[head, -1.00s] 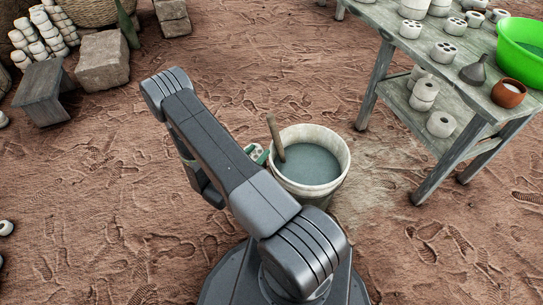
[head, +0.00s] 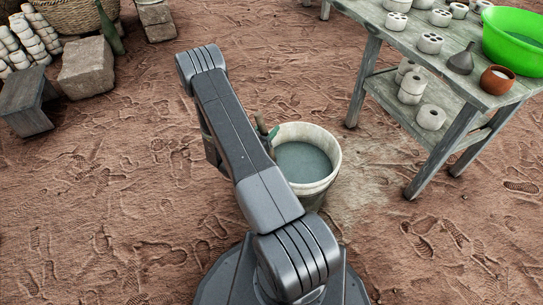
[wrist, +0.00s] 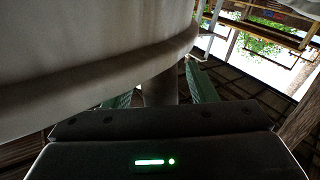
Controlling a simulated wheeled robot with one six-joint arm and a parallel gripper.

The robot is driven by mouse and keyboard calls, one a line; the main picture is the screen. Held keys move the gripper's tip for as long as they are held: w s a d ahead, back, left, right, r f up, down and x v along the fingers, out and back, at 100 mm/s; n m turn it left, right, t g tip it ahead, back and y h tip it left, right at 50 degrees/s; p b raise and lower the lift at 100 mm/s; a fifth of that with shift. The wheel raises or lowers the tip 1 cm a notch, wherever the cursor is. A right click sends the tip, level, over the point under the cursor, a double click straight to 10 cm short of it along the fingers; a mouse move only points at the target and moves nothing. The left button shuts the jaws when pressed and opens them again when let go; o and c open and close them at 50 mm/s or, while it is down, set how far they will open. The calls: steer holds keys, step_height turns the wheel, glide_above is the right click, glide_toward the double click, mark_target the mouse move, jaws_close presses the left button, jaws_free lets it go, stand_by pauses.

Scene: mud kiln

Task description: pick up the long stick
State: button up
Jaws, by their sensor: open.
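The long stick (head: 261,122) stands tilted in the pale bucket (head: 334,160) of grey liquid; only its upper end shows in the head view, beside my arm, which hides the rest. My gripper (head: 271,134) is at the bucket's left rim, close to the stick and mostly hidden by my arm. In the wrist view my gripper's (wrist: 160,84) two green fingers are apart. A dark round shaft, seemingly the stick (wrist: 160,90), shows between them, not visibly gripped. The bucket's pale wall (wrist: 90,50) fills the upper left there, very near the fingers.
A wooden table (head: 385,24) with a green basin (head: 513,42), clay pieces and a lower shelf stands at right. Stone blocks (head: 88,67) and a wooden stool (head: 26,100) lie at upper left. The footprinted ground at left is clear.

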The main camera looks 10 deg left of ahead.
steer(key=c, duration=1.1)
